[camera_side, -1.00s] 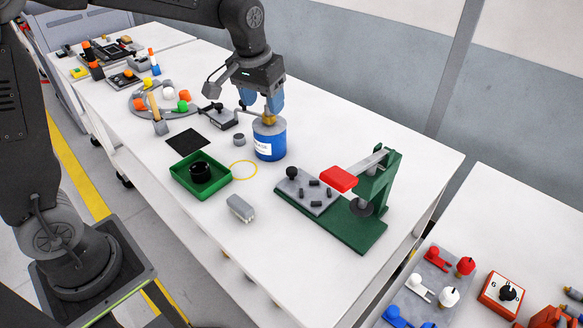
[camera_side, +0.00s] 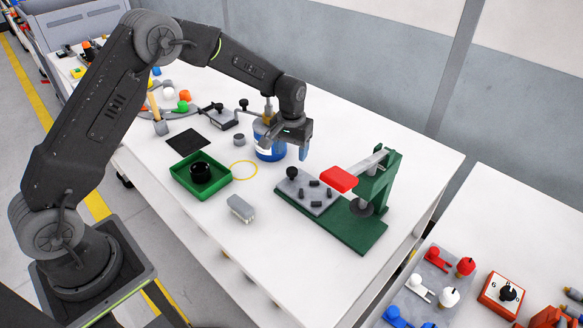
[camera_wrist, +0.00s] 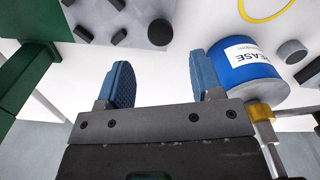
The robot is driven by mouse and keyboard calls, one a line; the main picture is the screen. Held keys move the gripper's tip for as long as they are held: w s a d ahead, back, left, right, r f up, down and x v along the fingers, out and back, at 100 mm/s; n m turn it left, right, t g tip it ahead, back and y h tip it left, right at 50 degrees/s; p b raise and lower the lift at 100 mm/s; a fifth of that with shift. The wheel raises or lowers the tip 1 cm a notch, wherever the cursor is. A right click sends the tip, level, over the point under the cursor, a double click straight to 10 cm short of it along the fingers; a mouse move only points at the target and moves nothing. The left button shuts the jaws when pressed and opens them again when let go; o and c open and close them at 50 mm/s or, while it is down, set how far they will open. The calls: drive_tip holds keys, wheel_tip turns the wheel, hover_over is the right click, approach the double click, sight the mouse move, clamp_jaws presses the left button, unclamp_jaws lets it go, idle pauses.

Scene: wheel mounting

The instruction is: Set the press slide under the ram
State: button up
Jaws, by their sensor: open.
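The press slide (camera_side: 309,203) is a grey plate with a black ball knob (camera_side: 292,173) and several dark blocks on it. It lies on the left part of the green press base (camera_side: 357,237). The ram (camera_side: 362,207), a dark disc, hangs over the right part of the base, to the right of the slide. In the wrist view the knob (camera_wrist: 160,32) shows beyond my fingers, with part of the slide (camera_wrist: 97,14) at the top left. My gripper (camera_wrist: 162,82) is open and empty, with blue fingers. In the side view it is above and behind the knob, in front of the can.
A blue grease can (camera_side: 270,152) with a brass-coloured pump stands close to my gripper; it is also in the wrist view (camera_wrist: 247,66). The press's red-handled lever (camera_side: 340,179) sticks out above the slide. A green tray (camera_side: 183,186) and a grey block (camera_side: 240,207) lie to the left.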

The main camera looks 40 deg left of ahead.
sight(291, 170)
wheel_tip(291, 170, down, 7)
drive_tip(key=shift+r, duration=0.15)
clamp_jaws()
drive_tip(key=shift+d, duration=0.1)
idle(0.6)
